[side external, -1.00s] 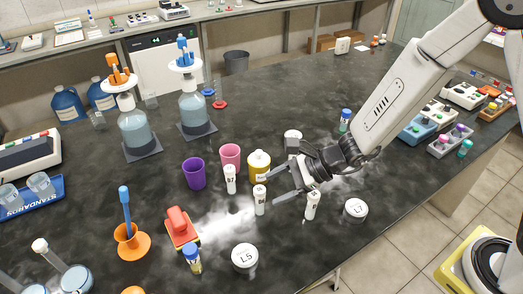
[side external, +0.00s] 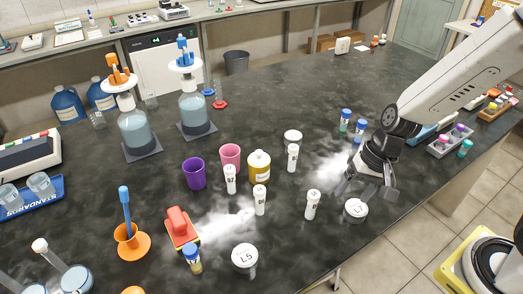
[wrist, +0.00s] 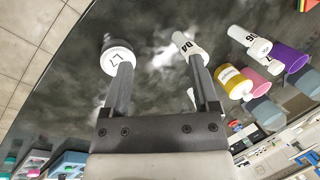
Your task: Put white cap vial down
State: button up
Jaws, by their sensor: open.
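Several white-cap vials stand upright on the dark bench in the side view: one at the back right (side external: 292,158), one at the front right (side external: 312,205), one in the middle (side external: 260,200) and one at the left (side external: 230,180). My gripper (side external: 363,190) is right of them, low over the bench by the L7 jar (side external: 356,210). In the wrist view my gripper (wrist: 160,62) is open and nothing shows between its fingers. A vial marked D4 (wrist: 187,44) appears beyond the right finger, and the L7 jar (wrist: 117,57) beyond the left.
The L5 jar (side external: 245,258) is in front. Blue-capped vials (side external: 345,119) stand behind my gripper. Bench space behind the cups is clear.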

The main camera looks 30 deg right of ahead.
jog(key=d+r+n+t+h, duration=0.1)
jog(key=d+r+n+h, duration=0.1)
jog(key=d+n, duration=0.4)
jog(key=shift+s+d+t+h, duration=0.15)
jog(key=shift+d+t+h, duration=0.15)
jog(key=shift+d+h, duration=0.35)
